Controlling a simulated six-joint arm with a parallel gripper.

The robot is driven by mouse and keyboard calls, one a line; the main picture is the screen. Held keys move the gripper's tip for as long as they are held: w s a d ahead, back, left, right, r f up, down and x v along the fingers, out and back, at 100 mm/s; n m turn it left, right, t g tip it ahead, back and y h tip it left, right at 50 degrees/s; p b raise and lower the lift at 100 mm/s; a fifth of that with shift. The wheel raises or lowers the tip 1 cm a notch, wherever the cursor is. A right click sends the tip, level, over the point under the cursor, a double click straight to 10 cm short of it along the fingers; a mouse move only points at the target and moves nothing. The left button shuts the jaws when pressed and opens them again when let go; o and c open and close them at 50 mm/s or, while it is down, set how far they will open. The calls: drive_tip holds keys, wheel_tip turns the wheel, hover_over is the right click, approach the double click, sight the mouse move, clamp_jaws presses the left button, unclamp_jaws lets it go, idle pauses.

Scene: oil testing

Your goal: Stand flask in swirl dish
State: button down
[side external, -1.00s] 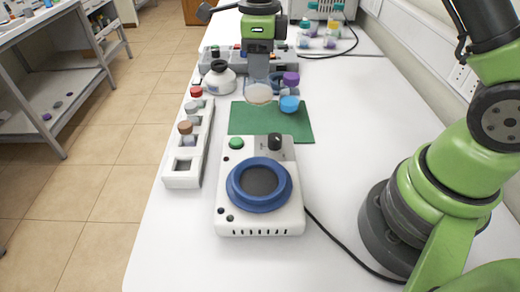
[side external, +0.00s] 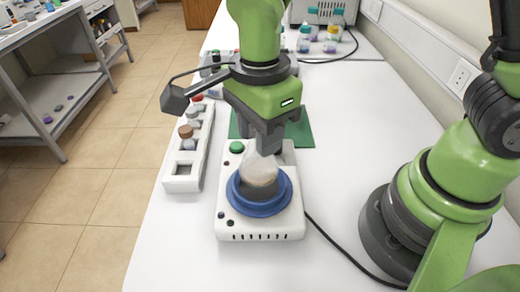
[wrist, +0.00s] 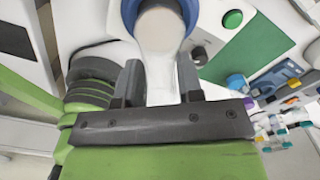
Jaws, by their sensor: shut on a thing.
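The flask is over the blue ring of the swirl dish (side external: 262,207) on the white device, and looks roughly upright. Whether its base touches the dish floor I cannot tell. In the wrist view the flask (wrist: 162,50) runs between the two fingers of my gripper (wrist: 161,82), with its wide end over the blue ring (wrist: 129,12).
The white device has a green knob (side external: 237,147). A white rack (side external: 184,177) with capped bottles stands to its left. A green mat (side external: 300,130) lies behind it. A black cable (side external: 340,243) runs off to the right.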

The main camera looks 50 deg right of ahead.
drive_tip(key=shift+f, duration=1.75)
drive_tip(key=shift+f, duration=0.1)
drive_tip(key=c, duration=0.8)
unclamp_jaws()
drive_tip(key=shift+o, duration=0.2)
wheel_tip(320, 180, up, 12)
drive_tip(key=shift+d+r, duration=0.1)
drive_tip(key=shift+r, duration=0.1)
drive_tip(key=s+d+r+n+t+y, duration=0.1)
drive_tip(key=s+d+r+n+t, duration=0.2)
drive_tip(key=n, duration=0.5)
drive_tip(key=s+d+r+n+t+y, duration=0.1)
drive_tip(key=s+d+r+n+t, duration=0.2)
drive_tip(key=s+d+n, duration=0.3)
drive_tip(key=shift+s+d+r+n+t, duration=0.2)
drive_tip(key=shift+d+n+t, duration=0.4)
drive_tip(key=shift+d+n, duration=0.3)
